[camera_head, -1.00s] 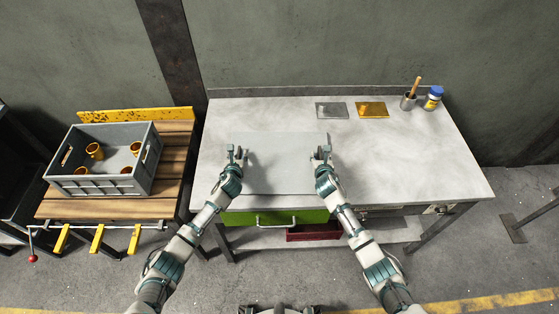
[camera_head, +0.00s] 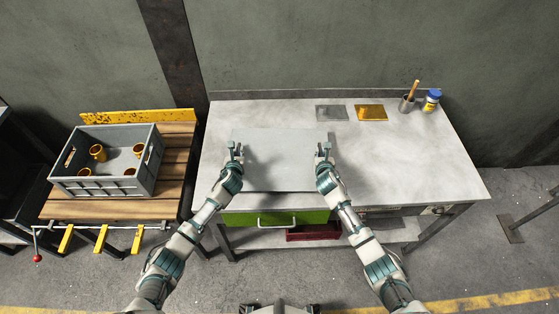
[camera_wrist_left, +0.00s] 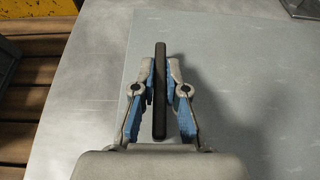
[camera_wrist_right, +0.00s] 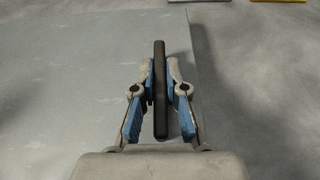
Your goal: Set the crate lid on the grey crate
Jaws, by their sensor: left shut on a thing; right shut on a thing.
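The crate lid (camera_head: 279,165) is a flat light grey panel over the left part of the workbench. It also shows in the left wrist view (camera_wrist_left: 240,70) and the right wrist view (camera_wrist_right: 80,70). My left gripper (camera_head: 236,152) is shut on the dark bar handle (camera_wrist_left: 160,90) at the lid's left side. My right gripper (camera_head: 323,152) is shut on the matching dark handle (camera_wrist_right: 160,90) at the right side. A shadow lies beside the lid; I cannot tell its height over the bench. The grey crate (camera_head: 103,187) stands open-topped on the wooden-slat table at the left, with several orange-yellow cups (camera_head: 98,152) inside.
The workbench (camera_head: 420,160) carries a grey plate (camera_head: 331,112), a gold plate (camera_head: 371,112), a cup with a wooden-handled tool (camera_head: 408,103) and a blue-capped jar (camera_head: 432,100) at the back. A gap separates it from the slatted table (camera_head: 176,160). A yellow board (camera_head: 140,116) stands behind the crate.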

